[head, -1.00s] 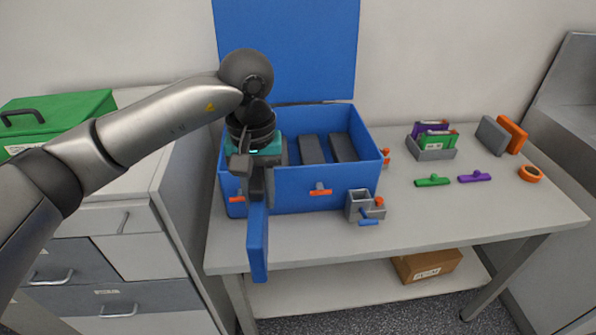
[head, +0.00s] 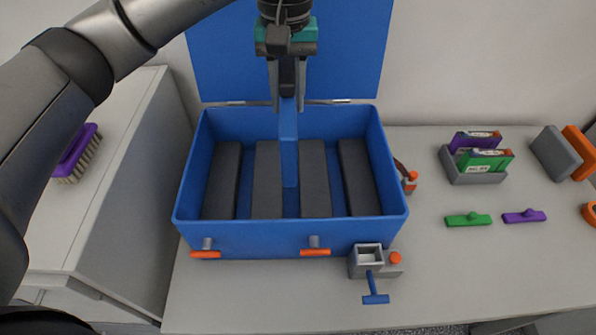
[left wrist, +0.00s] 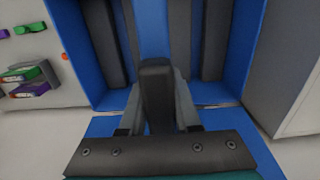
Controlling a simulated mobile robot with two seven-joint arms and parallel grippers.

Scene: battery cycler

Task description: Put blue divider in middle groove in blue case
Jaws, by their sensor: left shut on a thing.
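The open blue case (head: 190,175) stands on the table with its lid (head: 345,50) raised behind it. Dark grey blocks stand inside it in a row, two on each side of the middle. My left gripper (head: 288,103) is above the back of the case, shut on the blue divider (head: 289,155). The divider is upright and lies between the two middle blocks in the head view. It also shows in the left wrist view (left wrist: 153,30), ahead of the left gripper (left wrist: 155,95). Whether its lower edge sits in a groove cannot be told. My right gripper is not in view.
A grey holder (head: 368,257) with a blue-handled piece (head: 374,290) stands at the case's front right. A grey tray (head: 478,178) with purple and green packs, a green piece (head: 468,219) and a purple piece (head: 524,216) lie to the right. A brush (head: 77,155) is on the left cabinet.

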